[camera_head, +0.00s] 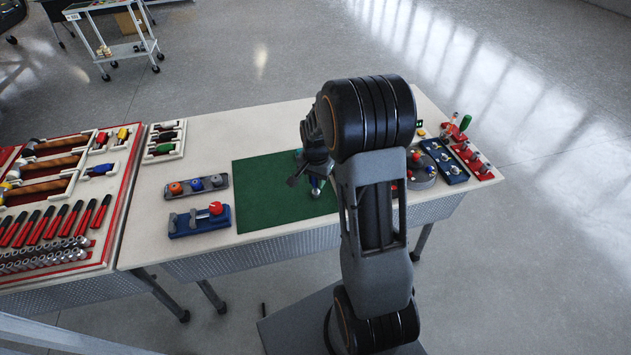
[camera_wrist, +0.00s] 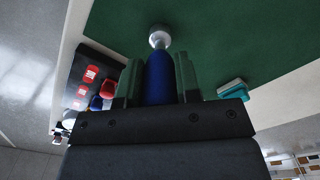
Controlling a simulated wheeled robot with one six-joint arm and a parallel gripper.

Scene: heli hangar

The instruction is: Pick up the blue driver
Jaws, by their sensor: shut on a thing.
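The blue driver (camera_wrist: 159,80) shows in the wrist view between the two fingers of my gripper (camera_wrist: 158,77). It has a blue handle and a pale metal end that points away from the gripper over the green mat (camera_wrist: 225,35). My gripper is shut on its handle. In the head view my gripper (camera_head: 313,183) is over the right part of the green mat (camera_head: 265,195). The arm and fingers hide most of the driver there. I cannot tell whether the driver touches the mat.
A teal item (camera_wrist: 232,88) lies on the mat beside the gripper. A blue holder (camera_head: 199,221) and a grey holder (camera_head: 196,187) stand left of the mat. Red and blue racks (camera_head: 445,160) stand at the right. A tool board (camera_head: 110,205) lies further left.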

